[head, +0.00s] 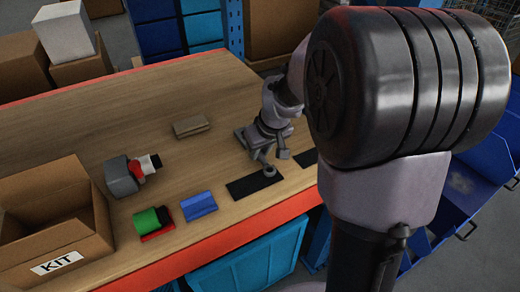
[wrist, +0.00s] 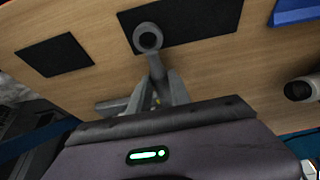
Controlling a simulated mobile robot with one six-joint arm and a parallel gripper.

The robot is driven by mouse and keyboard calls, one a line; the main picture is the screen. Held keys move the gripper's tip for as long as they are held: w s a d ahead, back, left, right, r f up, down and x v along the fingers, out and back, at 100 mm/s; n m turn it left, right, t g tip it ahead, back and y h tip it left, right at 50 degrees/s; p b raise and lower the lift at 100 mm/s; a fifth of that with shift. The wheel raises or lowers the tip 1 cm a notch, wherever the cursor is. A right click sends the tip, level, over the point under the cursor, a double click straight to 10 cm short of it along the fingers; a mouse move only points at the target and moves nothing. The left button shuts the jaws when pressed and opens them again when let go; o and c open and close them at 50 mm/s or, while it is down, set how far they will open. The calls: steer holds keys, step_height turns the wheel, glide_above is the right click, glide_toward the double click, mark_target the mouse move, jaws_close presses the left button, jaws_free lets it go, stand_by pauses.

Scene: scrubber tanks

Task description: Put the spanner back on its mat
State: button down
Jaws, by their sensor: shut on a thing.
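The spanner (wrist: 148,38) is grey with a ring end, and it is held in my gripper (wrist: 163,92). In the head view the spanner's ring (head: 269,171) shows just below my gripper (head: 267,152). My gripper is shut on the spanner's shank and hides part of it. The ring end appears over the long dark mat (head: 247,188), which also shows in the wrist view (wrist: 205,18). I cannot tell whether the ring touches the mat. A second dark mat (wrist: 53,56) lies beside it, partly hidden in the head view (head: 302,158).
A blue object (head: 198,205) and a green cylinder on a red base (head: 150,220) lie left of the mats. A grey block with a red and white part (head: 125,176) and a KIT box (head: 60,240) stand further left. A flat brown piece (head: 191,126) lies behind. The middle tabletop is clear.

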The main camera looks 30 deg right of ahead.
steer(key=shift+f+b, duration=0.65)
steer(key=c, duration=1.1)
jaws_free()
steer(key=p+v, duration=0.7)
steer(key=v, duration=1.1)
steer(key=s+a+m, duration=0.1)
steer(key=s+a, duration=0.4)
steer(key=s+a+m+t+y+b, duration=0.1)
steer(key=s+a+m, duration=0.1)
steer(key=s+a, duration=0.3)
steer(key=s+a+f+m+y, duration=0.1)
steer(key=s+a, duration=0.4)
steer(key=a, duration=0.1)
steer(key=shift+s+a+m+b, duration=0.1)
steer(key=shift+s+m+b, duration=0.2)
steer(key=shift+s+b, duration=0.1)
